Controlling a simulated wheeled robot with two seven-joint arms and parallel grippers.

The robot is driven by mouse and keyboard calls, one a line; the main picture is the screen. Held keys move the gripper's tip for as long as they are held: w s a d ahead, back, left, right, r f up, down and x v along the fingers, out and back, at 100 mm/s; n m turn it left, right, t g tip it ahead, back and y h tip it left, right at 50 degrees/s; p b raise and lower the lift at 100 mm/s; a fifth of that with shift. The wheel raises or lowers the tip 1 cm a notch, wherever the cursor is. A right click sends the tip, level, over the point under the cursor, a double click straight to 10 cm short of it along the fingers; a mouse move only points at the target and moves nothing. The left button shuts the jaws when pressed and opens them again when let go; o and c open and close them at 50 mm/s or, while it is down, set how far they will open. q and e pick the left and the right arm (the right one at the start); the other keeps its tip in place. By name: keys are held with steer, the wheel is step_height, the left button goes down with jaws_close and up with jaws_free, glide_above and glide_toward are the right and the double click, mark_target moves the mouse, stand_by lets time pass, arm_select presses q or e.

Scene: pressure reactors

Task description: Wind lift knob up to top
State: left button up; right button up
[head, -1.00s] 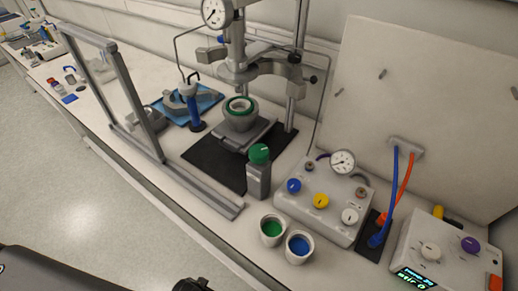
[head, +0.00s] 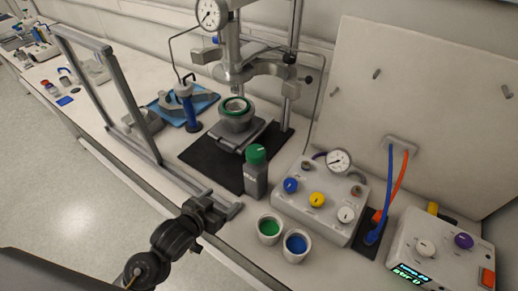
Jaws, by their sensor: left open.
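A green knob (head: 256,154) tops a grey upright block (head: 255,180) at the front edge of the black mat; I take it to be the lift knob. Behind it, the grey reactor vessel (head: 236,121) with a green ring sits on a lift platform (head: 238,138), below the reactor head (head: 238,72) with a gap between. My left gripper (head: 212,212) is open and empty, at the bench's front edge, left of and nearer than the knob, not touching it. My right gripper is out of view.
A framed clear shield (head: 140,125) stands at left, its rail running along the bench front. Cups with green (head: 268,229) and blue (head: 297,245) contents stand before the knob block. A valve box (head: 320,200) with a gauge is to its right. A controller (head: 440,250) stands at far right.

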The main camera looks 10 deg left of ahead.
mark_target(262, 147)
arm_select(q)
steer(key=w+d+r+m+t+h, duration=0.1)
steer(key=w+d+r+t+h, duration=0.15)
steer(key=r, duration=0.25)
steer(key=w+d+r+m+t+h, duration=0.1)
steer(key=w+r+h, duration=0.15)
steer(key=r, duration=0.25)
steer(key=p+x, duration=0.1)
steer(key=x, duration=0.2)
steer(key=p+x, duration=0.1)
steer(key=x, duration=0.2)
steer(key=p+x, duration=0.1)
steer(key=x, duration=0.2)
steer(key=shift+d+r, duration=0.1)
steer(key=shift+d, duration=0.25)
steer(key=shift+w+d, duration=0.25)
steer(key=shift+w, duration=0.2)
steer(key=c, duration=1)
steer(key=shift+m+h, duration=0.4)
